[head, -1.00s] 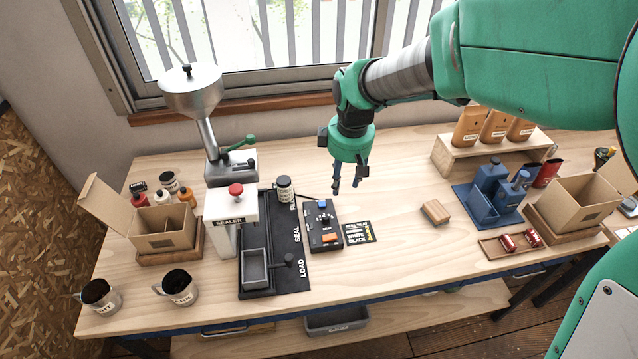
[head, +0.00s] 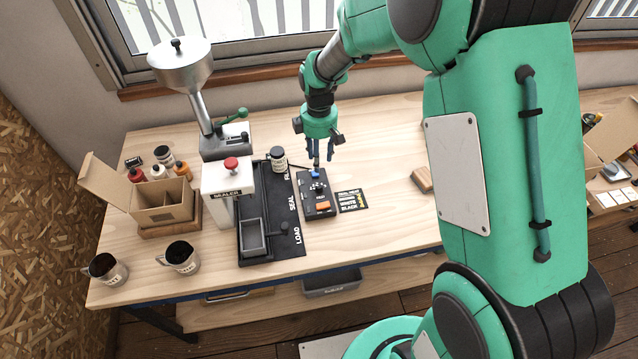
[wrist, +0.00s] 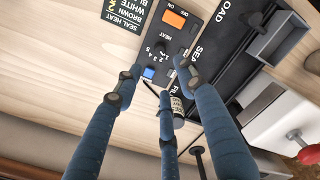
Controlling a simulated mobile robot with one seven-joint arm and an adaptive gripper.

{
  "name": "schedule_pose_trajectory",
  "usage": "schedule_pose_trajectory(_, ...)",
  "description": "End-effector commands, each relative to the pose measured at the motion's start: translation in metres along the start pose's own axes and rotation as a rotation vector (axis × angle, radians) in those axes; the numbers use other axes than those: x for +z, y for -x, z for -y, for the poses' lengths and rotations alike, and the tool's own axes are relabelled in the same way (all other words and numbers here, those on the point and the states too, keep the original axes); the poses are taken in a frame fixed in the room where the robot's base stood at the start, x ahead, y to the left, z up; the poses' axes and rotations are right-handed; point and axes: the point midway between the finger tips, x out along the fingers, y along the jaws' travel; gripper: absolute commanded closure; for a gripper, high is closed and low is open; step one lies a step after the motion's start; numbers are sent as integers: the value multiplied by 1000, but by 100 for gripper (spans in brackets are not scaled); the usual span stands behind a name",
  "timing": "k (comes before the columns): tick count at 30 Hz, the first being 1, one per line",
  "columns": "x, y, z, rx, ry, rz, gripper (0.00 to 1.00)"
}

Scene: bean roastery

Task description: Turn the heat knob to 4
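The black control box (head: 325,207) lies on the bench beside the sealer, with an orange switch (head: 323,206) and a blue button (head: 315,174). The heat knob (head: 318,187) is a small black knob between them. In the wrist view the heat knob (wrist: 162,48) shows beside printed numbers, 2 to 5 legible; its pointer setting is too small to tell. My gripper (head: 323,161) points down above the box's far end, near the blue button. In the wrist view its blue fingers (wrist: 155,85) are spread apart with nothing between them, short of the knob.
The sealer (head: 230,190) with its red knob and black track stands left of the box. A jar (head: 278,158) stands at the track's far end. A printed heat card (head: 352,199) lies right of the box. A wooden block (head: 422,180) lies further right on clear bench.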

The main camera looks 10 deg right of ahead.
Motion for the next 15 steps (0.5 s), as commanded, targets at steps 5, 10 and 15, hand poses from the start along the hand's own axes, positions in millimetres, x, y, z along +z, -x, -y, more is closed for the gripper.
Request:
schedule_pose_trajectory(5, 0, -2, 0, 0, -1, 0, 60)
schedule_pose_trajectory(10, 0, -12, 0, -2, -1, 1, 60)
schedule_pose_trajectory(15, 0, -30, 0, -1, -1, 1, 60)
